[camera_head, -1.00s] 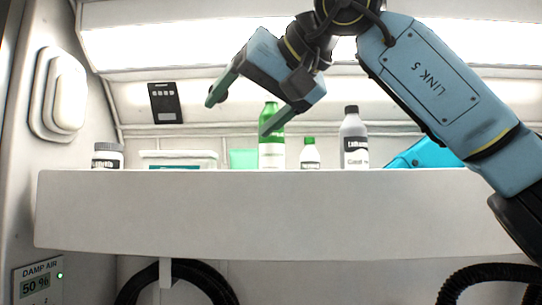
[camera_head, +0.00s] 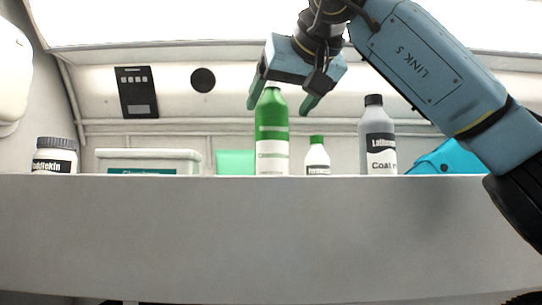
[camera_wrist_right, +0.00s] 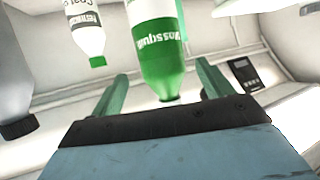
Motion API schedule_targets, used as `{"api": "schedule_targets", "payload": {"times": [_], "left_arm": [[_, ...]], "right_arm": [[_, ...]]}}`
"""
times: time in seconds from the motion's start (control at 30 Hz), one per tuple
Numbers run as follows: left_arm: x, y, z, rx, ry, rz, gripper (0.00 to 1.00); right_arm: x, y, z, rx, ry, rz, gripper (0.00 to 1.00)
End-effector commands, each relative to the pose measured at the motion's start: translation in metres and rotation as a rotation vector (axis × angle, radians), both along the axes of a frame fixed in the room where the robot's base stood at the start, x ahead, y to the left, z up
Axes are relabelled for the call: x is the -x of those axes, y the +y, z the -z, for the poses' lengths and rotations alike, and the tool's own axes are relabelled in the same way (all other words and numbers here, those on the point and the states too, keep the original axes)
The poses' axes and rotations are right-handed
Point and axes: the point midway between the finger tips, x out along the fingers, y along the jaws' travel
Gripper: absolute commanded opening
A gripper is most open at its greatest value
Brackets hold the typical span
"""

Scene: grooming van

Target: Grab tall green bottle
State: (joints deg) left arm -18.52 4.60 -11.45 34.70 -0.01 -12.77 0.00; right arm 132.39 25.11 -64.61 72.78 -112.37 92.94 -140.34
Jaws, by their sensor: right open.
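The tall green bottle (camera_head: 271,130), with a white lower part, stands upright on the shelf. My right gripper (camera_head: 281,104) is over its top, jaws open and fingers pointing down, one on each side of the bottle's upper end in the picture. In the right wrist view, which is turned upside down, the green bottle (camera_wrist_right: 160,55) shows between the two green fingers of the right gripper (camera_wrist_right: 162,72), with gaps on both sides. Its top end points toward the palm. The bottle is not gripped. My left gripper is not in view.
On the shelf (camera_head: 270,235), a small green-capped white bottle (camera_head: 317,158) stands close right of the green bottle, then a grey bottle (camera_head: 379,140) and a blue item (camera_head: 450,160). To the left are a mint-green box (camera_head: 235,162), a white container (camera_head: 150,160) and a jar (camera_head: 55,158).

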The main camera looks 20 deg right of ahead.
Motion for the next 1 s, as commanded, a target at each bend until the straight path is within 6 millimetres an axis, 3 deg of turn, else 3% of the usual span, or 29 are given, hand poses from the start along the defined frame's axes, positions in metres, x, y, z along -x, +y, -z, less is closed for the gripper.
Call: {"api": "schedule_targets", "payload": {"times": [0.33,0.57,0.8,1.0], "left_arm": [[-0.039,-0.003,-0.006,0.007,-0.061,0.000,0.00],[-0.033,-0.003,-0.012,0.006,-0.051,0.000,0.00],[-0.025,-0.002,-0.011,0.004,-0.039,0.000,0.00],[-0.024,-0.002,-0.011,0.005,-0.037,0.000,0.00]], "right_arm": [[-0.024,0.005,0.010,0.001,0.003,-0.001,0.79],[-0.054,0.008,0.022,0.000,0.001,-0.001,0.79],[-0.057,0.009,0.025,0.001,0.000,-0.001,0.79],[-0.056,0.009,0.024,0.001,0.000,-0.001,0.54]]}}
